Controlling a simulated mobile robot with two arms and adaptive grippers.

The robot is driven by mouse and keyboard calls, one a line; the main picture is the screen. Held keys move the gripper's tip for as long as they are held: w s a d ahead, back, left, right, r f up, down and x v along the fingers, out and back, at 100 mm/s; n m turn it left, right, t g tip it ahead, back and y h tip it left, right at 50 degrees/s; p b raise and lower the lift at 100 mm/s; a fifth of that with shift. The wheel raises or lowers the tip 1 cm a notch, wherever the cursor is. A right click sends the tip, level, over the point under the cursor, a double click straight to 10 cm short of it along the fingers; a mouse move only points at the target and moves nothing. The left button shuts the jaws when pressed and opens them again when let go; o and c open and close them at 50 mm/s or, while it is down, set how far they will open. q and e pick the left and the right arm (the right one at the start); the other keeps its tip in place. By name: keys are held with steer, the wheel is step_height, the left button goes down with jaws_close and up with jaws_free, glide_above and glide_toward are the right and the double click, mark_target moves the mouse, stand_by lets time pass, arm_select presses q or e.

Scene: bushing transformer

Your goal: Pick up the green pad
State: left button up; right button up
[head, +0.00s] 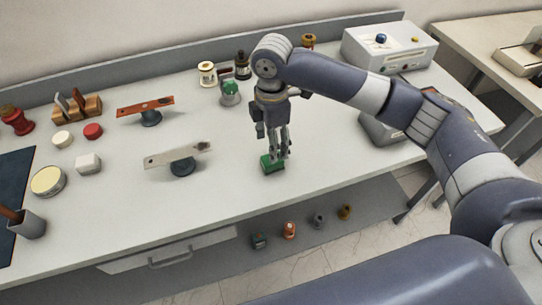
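The green pad (268,167) is a small green block lying on the white workbench (225,200) near its front edge. My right gripper (279,156) points straight down over it, with its arm coming in from the right. The fingertips are at the pad's right and back side and cover part of it. The view does not show clearly whether the fingers touch or clasp the pad. My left gripper is out of view.
A balance-like bar on a round base (183,167) stands left of the pad. A green-topped jar (230,93) is behind. A white instrument box (390,48) stands at the back right. Several small parts, one orange (289,230), lie below the bench front. Bench around the pad is clear.

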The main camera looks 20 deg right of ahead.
step_height(320, 180, down, 2)
steer(key=shift+s, duration=0.1)
steer(key=shift+f, duration=0.35)
step_height(320, 180, down, 4)
steer(key=shift+d+f+p, duration=0.15)
steer(key=shift+p, duration=0.95)
steer(key=shift+f, duration=0.3)
steer(key=shift+w+f, duration=0.1)
steer(key=shift+w, duration=0.1)
steer(key=shift+c, duration=0.6)
steer(key=c, duration=0.9)
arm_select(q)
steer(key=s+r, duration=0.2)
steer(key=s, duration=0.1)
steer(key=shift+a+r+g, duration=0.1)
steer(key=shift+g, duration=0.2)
arm_select(e)
steer(key=shift+c, duration=0.5)
